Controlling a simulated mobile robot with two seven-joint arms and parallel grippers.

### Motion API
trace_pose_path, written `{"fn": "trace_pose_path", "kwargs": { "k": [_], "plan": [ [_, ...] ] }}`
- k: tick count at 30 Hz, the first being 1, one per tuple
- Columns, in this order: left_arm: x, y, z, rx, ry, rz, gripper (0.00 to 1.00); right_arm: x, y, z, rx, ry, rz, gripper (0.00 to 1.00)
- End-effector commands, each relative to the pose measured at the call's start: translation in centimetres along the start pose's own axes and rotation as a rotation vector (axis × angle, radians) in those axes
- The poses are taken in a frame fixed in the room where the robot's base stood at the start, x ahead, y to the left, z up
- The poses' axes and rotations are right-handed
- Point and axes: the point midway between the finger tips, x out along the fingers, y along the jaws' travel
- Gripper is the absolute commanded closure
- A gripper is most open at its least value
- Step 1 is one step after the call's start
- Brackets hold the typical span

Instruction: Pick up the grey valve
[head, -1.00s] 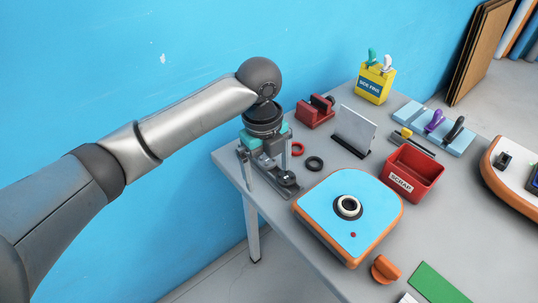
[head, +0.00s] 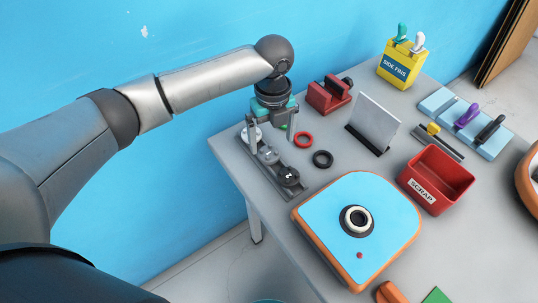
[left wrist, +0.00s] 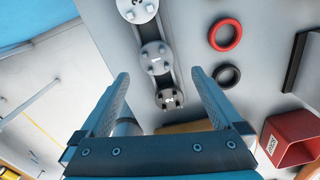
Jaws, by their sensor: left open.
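The grey valve (left wrist: 155,57) sits in the middle of a grey rack (left wrist: 172,32), between a white valve (left wrist: 138,8) and a dark valve (left wrist: 169,98). In the head view the grey valve (head: 268,155) is small, with the white valve (head: 251,134) on its far side and the dark valve (head: 288,177) on its near side. My left gripper (head: 272,128) is open and empty above the rack, fingers pointing down. In the left wrist view its fingertips (left wrist: 159,76) lie either side of the grey and dark valves, apart from them. My right gripper is not in view.
Beside the rack lie a red ring (head: 303,139) and a black ring (head: 323,159). A red clamp-like block (head: 328,96), an upright grey plate (head: 375,122), a red scrap bin (head: 436,180) and a blue-topped board (head: 335,210) stand around. The blue wall is behind.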

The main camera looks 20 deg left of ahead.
Motion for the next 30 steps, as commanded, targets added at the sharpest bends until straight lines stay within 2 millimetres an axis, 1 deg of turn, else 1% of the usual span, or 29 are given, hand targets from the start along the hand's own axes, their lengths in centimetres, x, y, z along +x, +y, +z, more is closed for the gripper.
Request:
{"fn": "trace_pose_path", "kwargs": {
  "k": [5,9,13,16,22,23,30],
  "plan": [
    [1.2,0.2,0.1,-0.001,-0.001,0.002,0.00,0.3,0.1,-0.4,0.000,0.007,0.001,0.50],
    [3.5,0.6,0.2,-0.001,0.001,0.003,0.00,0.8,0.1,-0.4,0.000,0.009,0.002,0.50],
    [5.1,0.6,0.2,0.000,0.000,0.001,0.00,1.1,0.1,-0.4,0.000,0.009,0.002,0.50],
    [5.6,0.6,0.2,0.001,-0.001,0.001,0.00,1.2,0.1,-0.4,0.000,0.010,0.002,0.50],
    [5.6,0.6,0.2,0.001,-0.002,0.000,0.00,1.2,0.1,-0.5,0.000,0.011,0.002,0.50],
    [5.6,0.6,0.2,0.001,-0.002,0.000,0.01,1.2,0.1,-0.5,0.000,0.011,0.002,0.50],
    [5.5,0.6,0.3,0.001,-0.002,0.000,0.28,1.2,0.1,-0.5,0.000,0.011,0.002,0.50]
  ]
}}
